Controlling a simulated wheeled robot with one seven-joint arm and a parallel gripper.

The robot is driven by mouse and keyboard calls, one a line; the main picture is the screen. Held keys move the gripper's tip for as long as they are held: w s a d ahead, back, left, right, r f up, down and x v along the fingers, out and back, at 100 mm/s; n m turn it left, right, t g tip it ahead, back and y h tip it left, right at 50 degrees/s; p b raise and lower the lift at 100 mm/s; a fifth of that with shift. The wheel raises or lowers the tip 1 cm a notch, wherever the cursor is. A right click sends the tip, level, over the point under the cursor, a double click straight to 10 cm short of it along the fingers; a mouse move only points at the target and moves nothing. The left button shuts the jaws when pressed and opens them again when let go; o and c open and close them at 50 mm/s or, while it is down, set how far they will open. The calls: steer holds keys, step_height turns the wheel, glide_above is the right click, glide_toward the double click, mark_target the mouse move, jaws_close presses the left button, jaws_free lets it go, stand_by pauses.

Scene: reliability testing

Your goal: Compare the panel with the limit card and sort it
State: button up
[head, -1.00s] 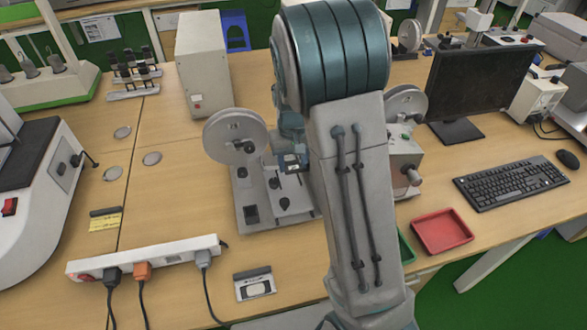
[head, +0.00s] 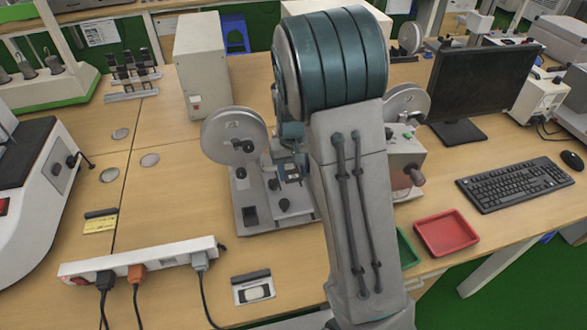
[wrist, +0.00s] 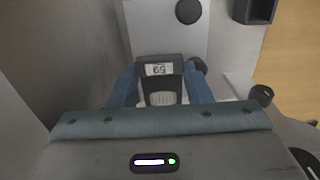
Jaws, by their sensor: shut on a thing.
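My gripper (wrist: 160,88) has its blue fingers shut on a small dark piece (wrist: 161,64) with a white number label and a pale ribbed part. The label looks like 69 or 59; I cannot read it surely. In the head view my gripper (head: 291,172) is over the grey wheeled test machine (head: 240,214), partly behind my arm. A yellow card with a dark band (head: 100,222) lies at left. I cannot tell which is the limit card.
A red tray (head: 447,233) and a green tray (head: 406,249), partly hidden by my arm, are at front right. A power strip (head: 140,260) with cables lies at front left. A monitor (head: 478,80) and keyboard (head: 515,184) stand at right.

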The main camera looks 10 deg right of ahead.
mark_target(293, 174)
steer(key=shift+f+b, duration=1.2)
steer(key=shift+f, duration=0.65)
steer(key=shift+r, duration=0.1)
